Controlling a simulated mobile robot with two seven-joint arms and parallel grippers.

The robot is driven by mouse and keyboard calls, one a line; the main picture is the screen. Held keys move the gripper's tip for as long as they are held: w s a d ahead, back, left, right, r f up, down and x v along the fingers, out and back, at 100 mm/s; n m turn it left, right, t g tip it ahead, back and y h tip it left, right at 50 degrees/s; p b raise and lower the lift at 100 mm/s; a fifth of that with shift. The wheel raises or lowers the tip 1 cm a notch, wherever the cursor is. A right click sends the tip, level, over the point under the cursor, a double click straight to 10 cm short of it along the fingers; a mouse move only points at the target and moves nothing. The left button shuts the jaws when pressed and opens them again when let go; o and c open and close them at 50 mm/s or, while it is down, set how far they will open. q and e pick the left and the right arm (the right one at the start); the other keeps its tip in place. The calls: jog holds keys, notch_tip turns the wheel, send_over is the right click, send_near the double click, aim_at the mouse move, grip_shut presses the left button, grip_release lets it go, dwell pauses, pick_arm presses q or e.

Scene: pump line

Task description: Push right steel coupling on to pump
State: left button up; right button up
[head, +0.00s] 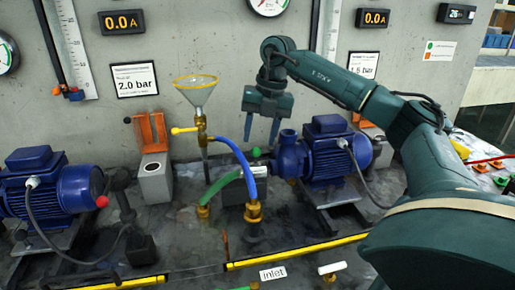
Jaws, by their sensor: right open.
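The right-hand blue pump (290,157) stands right of centre, joined to a blue ribbed motor (335,150). My right gripper (261,140) hangs above and slightly left of this pump, with its two fingers pointing down and apart. Nothing shows between the fingers. I cannot make out a steel coupling for certain. A blue hose (240,160) ends in a brass fitting (253,211) in front of the pump, and a green hose (220,185) ends in another brass fitting (203,210) further left. My left gripper is not in view.
A funnel (196,90) on a valve with a yellow handle (184,130) stands left of my right gripper. A second blue motor (80,192) is at the left. Yellow strips (295,252) and an inlet label (273,273) lie in front. A concrete wall with gauges closes the back.

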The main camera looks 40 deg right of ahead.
aim_at(257, 148)
jog(key=shift+w+a+f, duration=0.15)
jog(key=shift+f, duration=0.75)
jog(key=shift+w+a+f, duration=0.1)
jog(key=shift+f, duration=0.75)
jog(key=shift+c, duration=0.6)
grip_shut()
